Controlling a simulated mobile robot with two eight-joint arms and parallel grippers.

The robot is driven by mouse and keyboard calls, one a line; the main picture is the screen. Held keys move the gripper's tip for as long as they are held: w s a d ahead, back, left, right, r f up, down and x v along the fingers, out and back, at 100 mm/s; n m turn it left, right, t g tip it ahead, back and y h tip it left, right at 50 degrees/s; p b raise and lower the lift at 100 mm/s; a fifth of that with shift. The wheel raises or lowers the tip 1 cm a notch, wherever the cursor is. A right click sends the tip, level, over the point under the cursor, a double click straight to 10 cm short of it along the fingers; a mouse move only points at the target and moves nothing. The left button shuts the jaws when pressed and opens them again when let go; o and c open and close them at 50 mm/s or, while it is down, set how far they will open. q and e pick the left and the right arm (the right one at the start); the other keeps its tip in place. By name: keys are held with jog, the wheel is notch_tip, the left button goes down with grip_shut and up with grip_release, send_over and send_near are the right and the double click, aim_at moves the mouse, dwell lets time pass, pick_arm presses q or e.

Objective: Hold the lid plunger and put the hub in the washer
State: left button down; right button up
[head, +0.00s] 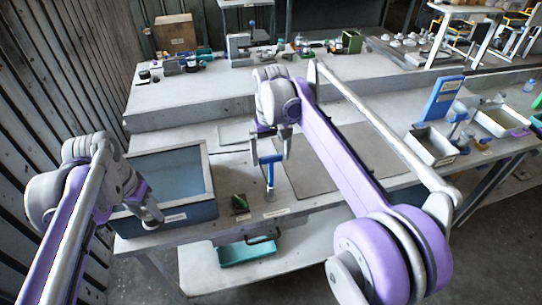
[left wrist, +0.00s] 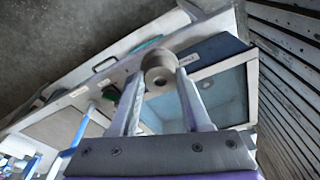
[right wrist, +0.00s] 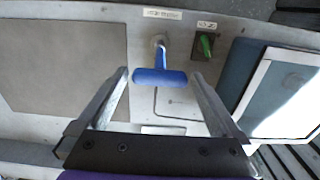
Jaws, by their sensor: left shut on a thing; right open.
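The washer (head: 203,203) is a blue box at the left of the bench, under a pale-framed bluish window (head: 160,172) that looks closed. My left gripper (head: 150,212) is at its front left edge, shut on the hub (left wrist: 158,65), a grey-brown ring-like part with a central hole.
A green switch (right wrist: 206,46) on a dark base sits between plunger and washer. A grey mat (head: 325,160) lies to the right. A teal tray (head: 246,251) is on the lower shelf. A blue stand (head: 440,97) and metal bins (head: 430,146) are farther right.

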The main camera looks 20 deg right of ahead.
jog(key=shift+f, duration=0.45)
